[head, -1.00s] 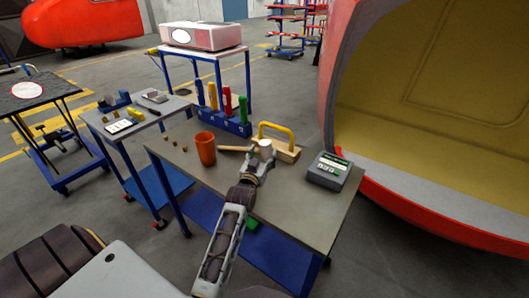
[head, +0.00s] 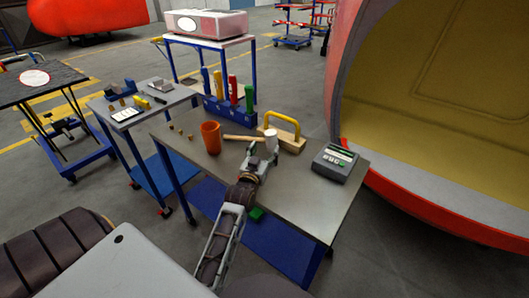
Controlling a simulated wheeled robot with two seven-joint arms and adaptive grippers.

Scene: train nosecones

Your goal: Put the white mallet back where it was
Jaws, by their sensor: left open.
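The white mallet lies on the grey worktable (head: 290,200). Its white head (head: 271,140) is on the right and its wooden handle (head: 240,138) points left towards the orange cup. My left gripper (head: 264,152) is open, just in front of the mallet's head and very close to it. I cannot tell whether the fingers touch the head. The gripper partly hides the lower side of the head. My right gripper is not in view.
An orange cup (head: 210,138) stands left of the mallet. A wooden block with a yellow handle (head: 285,130) is just behind it. A blue rack (head: 230,112) holds several coloured tools at the back. A grey device (head: 335,163) sits to the right.

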